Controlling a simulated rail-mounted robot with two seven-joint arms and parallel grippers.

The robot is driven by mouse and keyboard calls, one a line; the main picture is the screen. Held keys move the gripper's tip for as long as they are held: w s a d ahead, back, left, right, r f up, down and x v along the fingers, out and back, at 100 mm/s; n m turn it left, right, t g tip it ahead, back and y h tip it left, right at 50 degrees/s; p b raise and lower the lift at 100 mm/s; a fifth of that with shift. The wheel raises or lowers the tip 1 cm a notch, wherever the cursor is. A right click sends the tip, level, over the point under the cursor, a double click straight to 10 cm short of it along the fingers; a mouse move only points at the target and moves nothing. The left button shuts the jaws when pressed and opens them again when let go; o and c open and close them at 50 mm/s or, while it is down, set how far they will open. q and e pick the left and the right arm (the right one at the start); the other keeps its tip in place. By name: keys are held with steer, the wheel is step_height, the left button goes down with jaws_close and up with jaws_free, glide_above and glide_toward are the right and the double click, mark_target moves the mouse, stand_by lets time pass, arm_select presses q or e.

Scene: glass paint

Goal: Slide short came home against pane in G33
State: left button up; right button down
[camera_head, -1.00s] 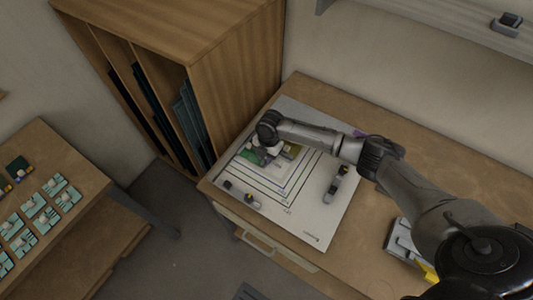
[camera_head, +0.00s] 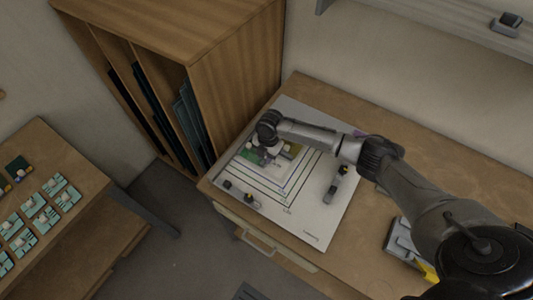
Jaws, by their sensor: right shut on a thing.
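My right arm reaches in from the right over the workbench, and my right gripper (camera_head: 268,146) is low over the top corner of the white layout sheet (camera_head: 328,215). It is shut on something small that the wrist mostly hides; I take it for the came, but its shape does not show. Coloured glass panes, green (camera_head: 251,156) and olive (camera_head: 291,150), lie under and beside the gripper. Whether the held piece touches a pane cannot be told. My left gripper is not in view.
Black-and-yellow tools (camera_head: 337,184) lie on the sheet, with smaller dark pieces (camera_head: 250,200) near its left edge. A grey device (camera_head: 401,238) sits at the bench's right. A wooden rack (camera_head: 238,75) stands behind left. A side table (camera_head: 55,190) holds several small teal items.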

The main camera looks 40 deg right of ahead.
steer(key=shift+s+d+f, duration=0.15)
steer(key=shift+s+f, duration=0.2)
steer(key=shift+f, duration=0.3)
steer(key=shift+s+d+f, duration=0.1)
steer(key=shift+s+f, duration=0.2)
steer(key=shift+f, duration=0.3)
steer(key=c, duration=1.1)
jaws_free()
steer(key=shift+o, duration=1.1)
steer(key=shift+r+p, duration=0.55)
steer(key=shift+p, duration=0.05)
steer(key=r+p, duration=0.2)
steer(key=shift+a+r+p, duration=0.3)
steer(key=shift+r, duration=0.05)
steer(key=shift+r+p, duration=1.2)
steer(key=shift+r, duration=0.25)
steer(key=shift+d+r+p, duration=0.1)
steer(key=shift+r+p, duration=0.3)
steer(key=shift+r, duration=0.15)
steer(key=shift+m, duration=0.3)
